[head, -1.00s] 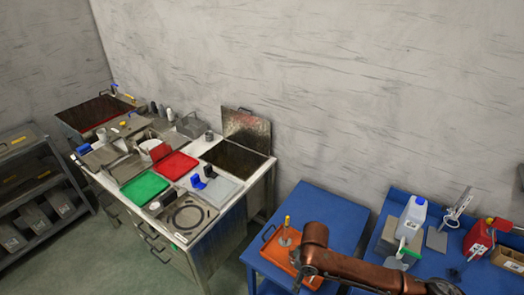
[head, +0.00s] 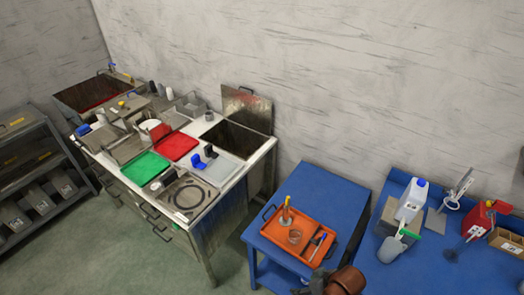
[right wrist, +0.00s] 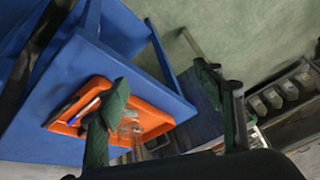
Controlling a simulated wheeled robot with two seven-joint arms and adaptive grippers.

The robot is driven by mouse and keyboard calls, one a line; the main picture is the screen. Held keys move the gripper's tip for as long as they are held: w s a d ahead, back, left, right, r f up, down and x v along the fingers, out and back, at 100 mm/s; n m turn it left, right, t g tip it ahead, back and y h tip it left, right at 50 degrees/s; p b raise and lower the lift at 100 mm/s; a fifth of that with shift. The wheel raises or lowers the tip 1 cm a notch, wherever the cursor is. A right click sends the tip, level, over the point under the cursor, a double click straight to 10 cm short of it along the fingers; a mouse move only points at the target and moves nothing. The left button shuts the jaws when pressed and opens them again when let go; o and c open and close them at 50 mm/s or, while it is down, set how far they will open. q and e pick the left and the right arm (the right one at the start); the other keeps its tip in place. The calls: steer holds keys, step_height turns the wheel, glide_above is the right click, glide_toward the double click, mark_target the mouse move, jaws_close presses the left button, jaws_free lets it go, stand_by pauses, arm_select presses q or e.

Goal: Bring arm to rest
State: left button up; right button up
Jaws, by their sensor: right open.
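My right arm comes in at the bottom edge of the head view, with its copper-coloured link in sight. My right gripper (head: 318,284) is only partly visible there, low beside the front of the blue table (head: 322,196). In the right wrist view its two dark fingers (right wrist: 172,112) stand wide apart with nothing between them in their grip. The orange tray (head: 270,234) lies on the blue table, apart from the gripper. It holds an upright orange-handled tool (head: 287,212), a clear glass container (head: 295,237) and slim tools (head: 318,244). My left gripper is not in view.
A second blue table (head: 455,262) at right carries a white jug (head: 411,202), a red container (head: 478,220) and a cardboard box (head: 508,241). A steel workbench (head: 215,222) with green and red trays stands left. Grey shelving (head: 35,165) is at far left. Floor lies between.

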steer(key=s+d+f+m+h, duration=0.3)
steer(key=s+d+m+h, duration=0.25)
steer(key=s+d, duration=1.25)
step_height(320, 180, down, 28)
steer(key=g+y, duration=0.1)
steer(key=s+f+g, duration=0.1)
steer(key=s+f, duration=1.7)
steer(key=shift+s+f+n+g, duration=0.2)
steer(key=shift+f+n+g, duration=0.1)
steer(key=shift+f+n, duration=0.15)
steer(key=shift+y, duration=0.25)
